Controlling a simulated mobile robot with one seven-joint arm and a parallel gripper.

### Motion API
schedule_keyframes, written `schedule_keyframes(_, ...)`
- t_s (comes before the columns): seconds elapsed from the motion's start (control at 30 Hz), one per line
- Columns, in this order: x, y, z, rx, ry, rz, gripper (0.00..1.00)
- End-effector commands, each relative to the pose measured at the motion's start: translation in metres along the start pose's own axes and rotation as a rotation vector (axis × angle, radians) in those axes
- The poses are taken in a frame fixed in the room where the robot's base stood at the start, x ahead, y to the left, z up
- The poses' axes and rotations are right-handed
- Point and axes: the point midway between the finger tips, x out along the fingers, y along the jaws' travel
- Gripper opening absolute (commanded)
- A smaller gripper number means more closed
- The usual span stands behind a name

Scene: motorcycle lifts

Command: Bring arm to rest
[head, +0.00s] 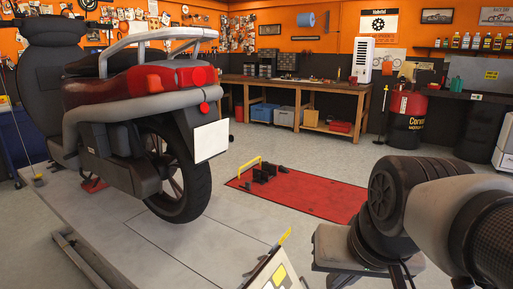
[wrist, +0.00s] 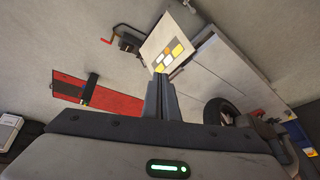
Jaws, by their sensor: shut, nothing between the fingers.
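My gripper (wrist: 160,82) shows in the wrist view with its two dark fingers together and nothing between them. It hangs over the grey floor, apart from any object. A pale panel with yellow and orange squares (wrist: 165,45) lies beyond the fingertips in that view. The same panel (head: 277,275) is cut off at the bottom edge of the head view. My arm (head: 425,205) is bent at the right of the head view. I cannot make out the fingers there.
A red and grey motorcycle (head: 140,85) stands on a pale lift platform (head: 120,235) at the left. A red floor plate (head: 310,195) with a yellow bar lies in the middle. A wooden workbench (head: 290,87) and a red drum (head: 405,115) stand behind. Grey floor is open between.

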Motion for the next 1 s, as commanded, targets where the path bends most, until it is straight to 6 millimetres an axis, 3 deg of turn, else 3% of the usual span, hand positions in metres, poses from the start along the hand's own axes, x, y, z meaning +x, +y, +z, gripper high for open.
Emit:
schedule_keyframes(0.13,-0.008,0.012,0.026,-0.138,0.036,0.041,0.00)
schedule_keyframes(0.2,-0.031,0.009,0.013,-0.137,0.030,0.041,0.00)
schedule_keyframes(0.47,-0.084,0.003,-0.014,-0.132,0.029,0.039,0.00)
schedule_keyframes(0.73,-0.161,-0.005,-0.052,-0.130,0.029,0.038,0.00)
schedule_keyframes(0.83,-0.177,-0.007,-0.060,-0.130,0.029,0.038,0.00)
schedule_keyframes(1.0,-0.185,-0.008,-0.064,-0.130,0.029,0.038,0.00)
